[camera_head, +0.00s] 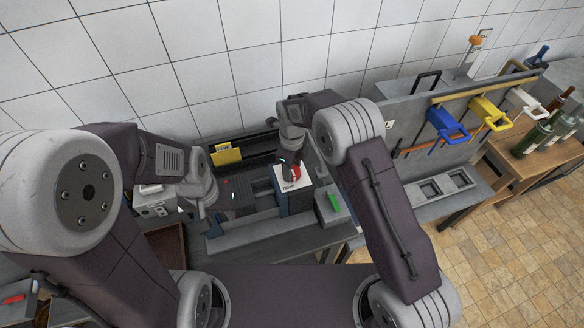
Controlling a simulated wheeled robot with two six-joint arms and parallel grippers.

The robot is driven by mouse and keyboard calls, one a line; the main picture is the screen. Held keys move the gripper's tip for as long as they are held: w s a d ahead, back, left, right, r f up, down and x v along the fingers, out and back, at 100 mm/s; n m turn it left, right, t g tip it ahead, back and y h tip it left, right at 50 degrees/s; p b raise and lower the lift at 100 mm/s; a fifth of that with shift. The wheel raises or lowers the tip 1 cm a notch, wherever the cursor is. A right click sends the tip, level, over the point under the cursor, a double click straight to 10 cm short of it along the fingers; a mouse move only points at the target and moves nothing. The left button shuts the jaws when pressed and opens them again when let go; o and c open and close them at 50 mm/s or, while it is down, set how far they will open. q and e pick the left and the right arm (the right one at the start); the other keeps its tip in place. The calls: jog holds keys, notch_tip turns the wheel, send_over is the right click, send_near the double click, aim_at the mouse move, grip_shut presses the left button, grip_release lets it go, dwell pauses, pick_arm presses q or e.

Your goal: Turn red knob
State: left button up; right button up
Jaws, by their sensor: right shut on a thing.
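The red knob (296,171) shows on a small box with a white top plate (290,184) and a dark blue side, in the middle of the head view. My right gripper (288,163) reaches down over it from above and is shut on the knob, hiding part of it. My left gripper (222,205) is low, to the left of the box and apart from the knob. Its fingertips are small and dark against the bench, so its opening is unclear.
A yellow card (227,154) stands behind, near the tiled wall. A green block (334,202) is on a grey box to the right. Green bottles (533,139) stand on a wooden table at far right.

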jog(key=shift+w+r+m, duration=0.1)
jog(key=shift+m, duration=0.75)
jog(key=shift+w+r+m, duration=0.1)
jog(key=shift+m, duration=1.05)
jog(key=o, duration=1.4)
jog(key=shift+c, duration=0.2)
jog(key=shift+s+f, duration=0.1)
jog(key=shift+s, duration=0.05)
notch_tip(320, 180, up, 9)
jog(key=shift+b, duration=1)
